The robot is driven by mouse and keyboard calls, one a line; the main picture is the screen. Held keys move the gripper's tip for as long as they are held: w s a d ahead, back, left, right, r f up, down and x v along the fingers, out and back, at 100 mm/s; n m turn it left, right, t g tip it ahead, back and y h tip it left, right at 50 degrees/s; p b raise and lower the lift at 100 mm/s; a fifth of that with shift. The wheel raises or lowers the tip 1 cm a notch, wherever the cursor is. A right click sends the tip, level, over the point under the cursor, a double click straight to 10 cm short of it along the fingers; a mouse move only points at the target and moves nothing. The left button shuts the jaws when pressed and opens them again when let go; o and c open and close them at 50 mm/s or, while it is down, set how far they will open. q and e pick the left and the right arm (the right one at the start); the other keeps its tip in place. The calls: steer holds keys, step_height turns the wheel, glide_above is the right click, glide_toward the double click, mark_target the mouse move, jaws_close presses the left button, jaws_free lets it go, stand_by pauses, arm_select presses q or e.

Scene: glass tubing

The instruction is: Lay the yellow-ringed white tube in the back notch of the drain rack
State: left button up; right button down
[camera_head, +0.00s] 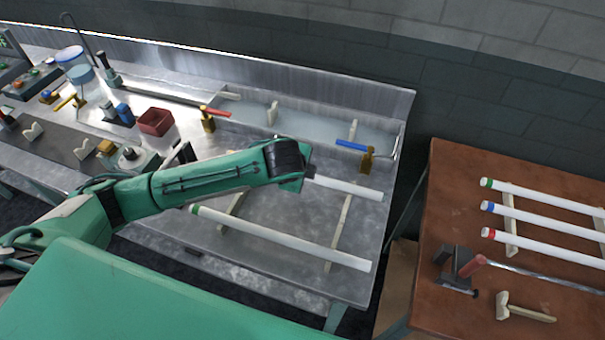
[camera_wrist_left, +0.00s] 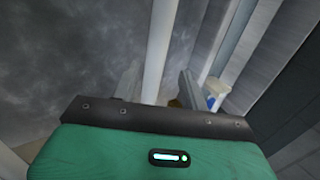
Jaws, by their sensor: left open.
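A white tube (camera_head: 345,187) lies at the back of the drain rack (camera_head: 338,238), its right end past the right rail. Its left end is hidden behind my left gripper, so no yellow ring shows. The tube also shows in the left wrist view (camera_wrist_left: 159,45), running down behind the gripper body. My left gripper (camera_head: 307,172) is open at the tube's left part; I cannot tell whether its fingers touch the tube. A green-ringed white tube (camera_head: 280,238) lies across the front of the rack, apart from the back tube. My right gripper is not in view.
A brown table (camera_head: 440,210) at right holds three ringed tubes (camera_head: 545,209). Small parts and a red bin (camera_head: 155,122) crowd the bench's left.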

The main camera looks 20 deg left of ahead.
arm_select(q)
steer(key=v, duration=1.1)
steer(key=shift+b, duration=0.45)
steer(key=shift+r, duration=0.1)
steer(key=shift+s, duration=0.1)
